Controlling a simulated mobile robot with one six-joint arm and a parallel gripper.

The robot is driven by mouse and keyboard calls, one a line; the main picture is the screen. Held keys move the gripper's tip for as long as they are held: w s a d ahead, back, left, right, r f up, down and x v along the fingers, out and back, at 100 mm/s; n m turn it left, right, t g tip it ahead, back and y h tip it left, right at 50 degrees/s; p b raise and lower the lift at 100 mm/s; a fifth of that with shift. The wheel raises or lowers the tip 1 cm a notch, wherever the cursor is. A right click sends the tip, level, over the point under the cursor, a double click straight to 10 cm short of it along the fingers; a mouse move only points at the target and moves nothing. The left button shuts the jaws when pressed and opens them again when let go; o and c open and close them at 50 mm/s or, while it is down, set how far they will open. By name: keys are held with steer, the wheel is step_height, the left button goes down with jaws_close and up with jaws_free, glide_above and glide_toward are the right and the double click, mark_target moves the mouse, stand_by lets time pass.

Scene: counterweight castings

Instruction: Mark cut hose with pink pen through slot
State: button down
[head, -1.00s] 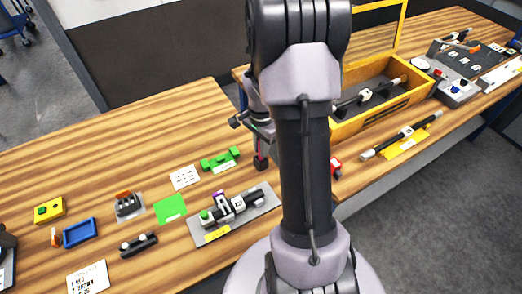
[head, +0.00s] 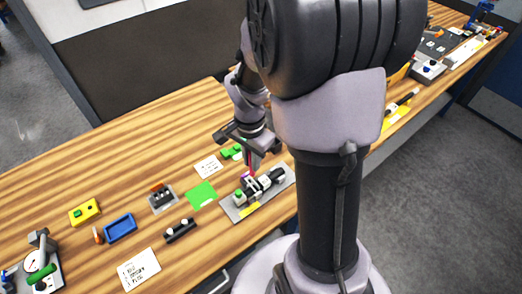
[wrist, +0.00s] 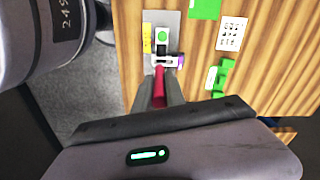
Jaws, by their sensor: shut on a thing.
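My gripper (head: 251,158) is shut on a pink pen (head: 249,167), held tip down over the fixture. In the wrist view the pen (wrist: 160,86) shows as a pink-red shape between the fingers (wrist: 160,98). The grey fixture plate (head: 281,187) carries a black hose piece (head: 264,184), a pale slotted block (wrist: 163,61) with a purple end (wrist: 180,61), and a green knob (wrist: 161,35). The pen is close to the slotted block; I cannot tell whether its tip is in the slot or touching the hose.
A green card (head: 201,194), a white printed card (head: 208,166) and a green block (head: 232,152) lie beside the plate. A blue tray (head: 120,228), a yellow box (head: 84,212) and a black bar (head: 180,230) lie left. Bare wood is behind them.

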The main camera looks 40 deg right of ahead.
mark_target(254, 173)
steer(key=shift+w+d+f+b, duration=0.2)
steer(key=shift+d+f+b, duration=0.1)
steer(key=shift+f+b, duration=0.2)
step_height(254, 173, down, 5)
steer(key=b, duration=0.4)
steer(key=shift+r, duration=0.2)
steer(key=shift+f+b, duration=0.85)
steer(key=shift+b, duration=0.3)
stand_by(3.0)
step_height(254, 173, up, 7)
steer(key=p, duration=0.5)
steer(key=shift+r+p, duration=0.1)
steer(key=shift+p, duration=0.25)
steer(key=shift+w, duration=0.1)
